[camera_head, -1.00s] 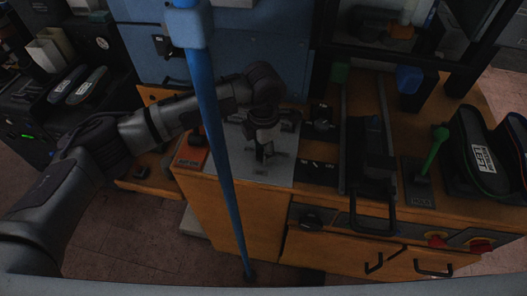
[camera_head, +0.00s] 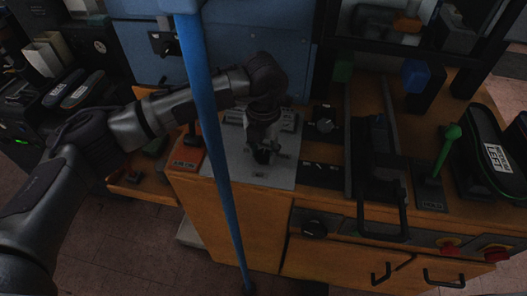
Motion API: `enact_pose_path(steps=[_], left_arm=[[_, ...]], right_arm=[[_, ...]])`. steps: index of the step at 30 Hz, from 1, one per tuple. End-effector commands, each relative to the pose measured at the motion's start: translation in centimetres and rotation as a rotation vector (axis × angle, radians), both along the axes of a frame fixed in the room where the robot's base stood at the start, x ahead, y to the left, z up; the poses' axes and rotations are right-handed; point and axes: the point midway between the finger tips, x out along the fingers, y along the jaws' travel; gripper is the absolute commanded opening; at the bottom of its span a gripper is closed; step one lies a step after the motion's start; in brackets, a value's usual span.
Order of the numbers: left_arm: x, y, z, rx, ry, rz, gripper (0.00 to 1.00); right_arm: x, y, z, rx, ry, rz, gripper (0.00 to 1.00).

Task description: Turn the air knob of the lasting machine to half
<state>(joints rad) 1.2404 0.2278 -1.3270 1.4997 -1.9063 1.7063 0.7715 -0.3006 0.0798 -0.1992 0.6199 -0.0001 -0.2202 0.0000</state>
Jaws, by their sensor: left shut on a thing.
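My left gripper (camera_head: 262,155) points down over a grey metal plate (camera_head: 276,181) on the wooden bench. Its fingers are shut on a small dark part at the plate, mostly hidden by the gripper; I cannot tell its shape or whether it is the air knob. A black knob (camera_head: 325,126) with pale marks around it sits on a dark panel just right of the plate. Another black knob (camera_head: 315,228) is on the bench front. No readable label shows which is the air knob. My right gripper is not in view.
A blue pole (camera_head: 225,180) stands in front of my left arm. An orange labelled block (camera_head: 187,159) lies left of the plate. A black machine with a looped handle (camera_head: 383,237), a green lever (camera_head: 447,148) and black shoes (camera_head: 487,155) are to the right.

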Motion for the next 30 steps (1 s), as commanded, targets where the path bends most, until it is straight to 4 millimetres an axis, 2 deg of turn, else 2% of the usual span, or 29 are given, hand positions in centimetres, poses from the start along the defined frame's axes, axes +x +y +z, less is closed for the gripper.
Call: enact_pose_path(steps=[15, 16, 19, 20, 30], left_arm=[[0.09, -0.01, 0.11, -0.001, -0.003, 0.019, 0.05], [0.09, 0.0, 0.12, -0.001, -0.003, 0.019, 0.45], [0.08, 0.0, 0.1, -0.001, -0.002, 0.019, 0.61], [0.07, 0.0, 0.09, -0.001, -0.002, 0.019, 0.65], [0.04, -0.01, 0.28, 0.0, -0.001, 0.018, 0.65]], right_arm=[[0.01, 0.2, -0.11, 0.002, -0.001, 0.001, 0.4], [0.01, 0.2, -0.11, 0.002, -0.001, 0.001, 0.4], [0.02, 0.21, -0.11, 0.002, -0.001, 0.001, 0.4], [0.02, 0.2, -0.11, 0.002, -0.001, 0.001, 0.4], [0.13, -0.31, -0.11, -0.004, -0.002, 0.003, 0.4]])
